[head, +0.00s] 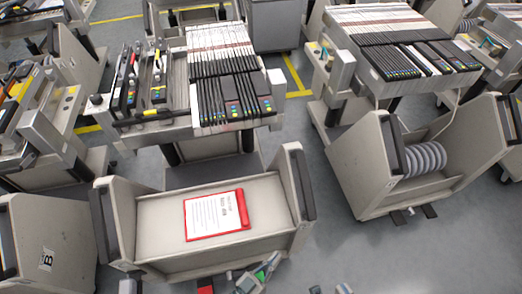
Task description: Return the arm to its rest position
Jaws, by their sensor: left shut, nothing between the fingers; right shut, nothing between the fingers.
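My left gripper (262,274) shows at the bottom edge, below the front of the middle trolley. It is shut and empty, with a green part at its tip. My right gripper (342,288) is only partly in view at the bottom edge, to the right of the left one. It is shut and empty, over bare floor. Most of both arms is outside the frame. I cannot tell how far either gripper is from the trolley.
The middle trolley's open bin (160,222) holds a red clipboard (216,214). Its rack of feeders (232,78) stands behind. A grey trolley panel marked B (50,235) is at left. The right trolley's bin (365,165) holds grey reels (425,160). Floor (420,262) at lower right is clear.

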